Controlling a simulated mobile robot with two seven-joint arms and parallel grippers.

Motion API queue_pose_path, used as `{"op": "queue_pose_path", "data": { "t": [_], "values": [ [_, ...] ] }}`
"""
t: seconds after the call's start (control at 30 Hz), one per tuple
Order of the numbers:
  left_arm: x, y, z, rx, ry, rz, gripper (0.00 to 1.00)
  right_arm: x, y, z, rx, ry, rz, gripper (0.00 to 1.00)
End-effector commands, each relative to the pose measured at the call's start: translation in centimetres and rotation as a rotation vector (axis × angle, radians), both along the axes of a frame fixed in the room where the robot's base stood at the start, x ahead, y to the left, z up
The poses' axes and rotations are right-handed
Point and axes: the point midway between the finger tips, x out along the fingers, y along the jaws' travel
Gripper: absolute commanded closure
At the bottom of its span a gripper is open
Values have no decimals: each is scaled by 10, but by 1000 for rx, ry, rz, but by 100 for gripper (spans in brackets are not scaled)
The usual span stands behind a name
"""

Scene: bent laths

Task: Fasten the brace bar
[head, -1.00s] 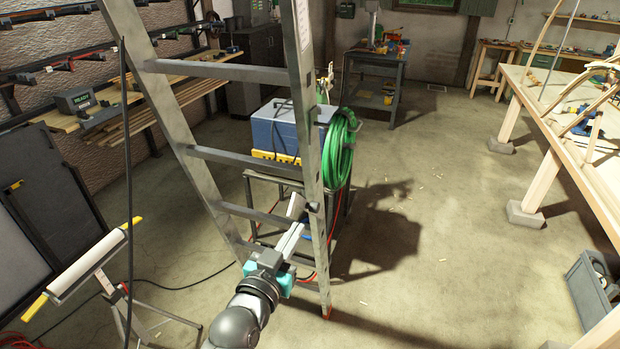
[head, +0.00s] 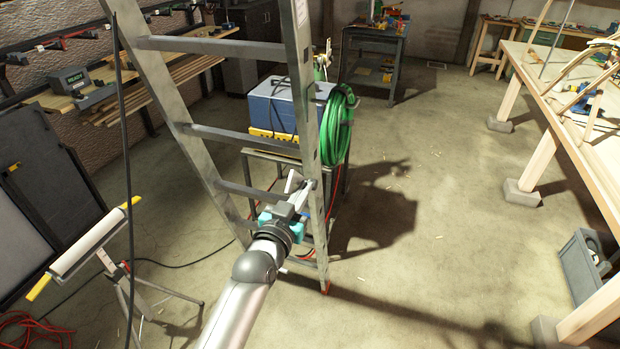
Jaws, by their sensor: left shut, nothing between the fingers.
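An aluminium ladder (head: 305,150) stands in the middle of the head view, with flat rungs between two rails and a reddish foot at the lower right. My left gripper (head: 297,184) is at the ladder's right rail, near a low rung. Its fingers are shut with nothing visible between them. Whether it touches the rail I cannot tell. No part can be clearly picked out as the brace bar; my gripper and wrist hide part of the ladder's lower end. My right gripper is not in view.
Behind the ladder stands a cart (head: 262,153) with a blue box (head: 282,108) and a coiled green hose (head: 338,125). A roller stand (head: 88,240) is at left, a wooden workbench (head: 560,100) at right. A dark cable hangs at left. The middle-right floor is clear.

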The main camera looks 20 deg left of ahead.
Motion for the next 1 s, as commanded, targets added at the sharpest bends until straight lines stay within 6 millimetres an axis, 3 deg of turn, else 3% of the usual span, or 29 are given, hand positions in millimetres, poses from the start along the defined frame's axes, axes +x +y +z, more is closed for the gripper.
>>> {"op": "queue_pose_path", "data": {
  "t": [0.2, 0.4, 1.0],
  "values": [
    [28, -2, -1, -1, -1, 0, 100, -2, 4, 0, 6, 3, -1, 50],
    [40, -2, -1, -1, -1, 0, 100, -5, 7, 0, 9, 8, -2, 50],
    [40, -2, -5, 1, -11, 0, 100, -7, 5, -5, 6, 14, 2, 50]
  ]
}}
